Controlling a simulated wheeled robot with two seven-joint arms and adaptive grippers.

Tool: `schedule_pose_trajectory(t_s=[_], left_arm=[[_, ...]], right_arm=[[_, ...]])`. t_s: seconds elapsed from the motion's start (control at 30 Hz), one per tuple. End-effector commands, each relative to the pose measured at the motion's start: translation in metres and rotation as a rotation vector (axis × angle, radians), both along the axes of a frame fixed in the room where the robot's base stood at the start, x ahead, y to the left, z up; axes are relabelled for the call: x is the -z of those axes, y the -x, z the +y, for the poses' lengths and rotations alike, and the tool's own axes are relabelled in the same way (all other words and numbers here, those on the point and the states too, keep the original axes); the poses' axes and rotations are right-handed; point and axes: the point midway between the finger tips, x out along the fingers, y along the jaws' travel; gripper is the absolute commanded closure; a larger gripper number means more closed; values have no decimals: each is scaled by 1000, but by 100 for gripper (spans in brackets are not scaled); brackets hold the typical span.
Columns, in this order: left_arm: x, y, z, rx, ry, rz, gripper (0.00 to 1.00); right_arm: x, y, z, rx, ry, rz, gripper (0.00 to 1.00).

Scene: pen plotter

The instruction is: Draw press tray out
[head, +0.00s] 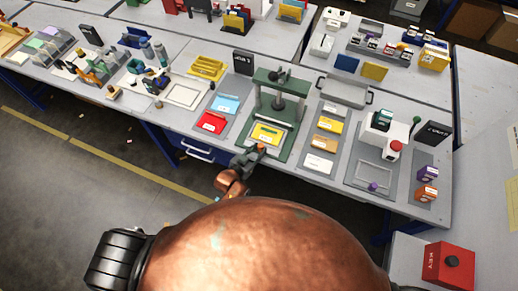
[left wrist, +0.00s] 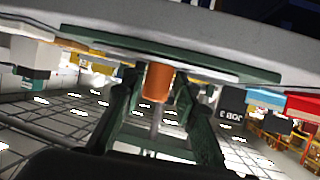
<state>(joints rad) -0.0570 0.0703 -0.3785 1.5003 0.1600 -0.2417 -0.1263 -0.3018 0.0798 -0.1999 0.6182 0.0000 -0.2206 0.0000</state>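The green press (head: 280,100) stands at the middle of the workbench. Its press tray, with a yellow piece (head: 266,134) on it, lies at the press's base. An orange knob (head: 261,148) shows at the tray's front edge. My left gripper (head: 255,153) is right at this knob. Whether the fingers touch or grip the knob cannot be told. My right gripper is not in view.
To the left of the press lies a tray with a red piece (head: 211,123) and a blue piece (head: 227,103). To the right stands a tray with tan and white pieces (head: 319,164). A red box marked KEY (head: 450,264) stands at the lower right. The floor in front is clear.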

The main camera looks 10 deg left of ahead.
Motion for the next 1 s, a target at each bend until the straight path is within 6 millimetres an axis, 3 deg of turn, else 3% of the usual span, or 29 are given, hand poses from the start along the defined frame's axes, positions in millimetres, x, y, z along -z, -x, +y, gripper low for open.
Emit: schedule_pose_trajectory(t_s=[0.17, 0.53, 1.0], left_arm=[[-1, -1, -1, 1, 1, -1, 60], [-3, 6, 2, 1, 1, 0, 60], [-37, 82, 33, 1, 0, 0, 60]], right_arm=[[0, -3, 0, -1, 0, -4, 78], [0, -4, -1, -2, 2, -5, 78], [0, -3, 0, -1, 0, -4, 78]])
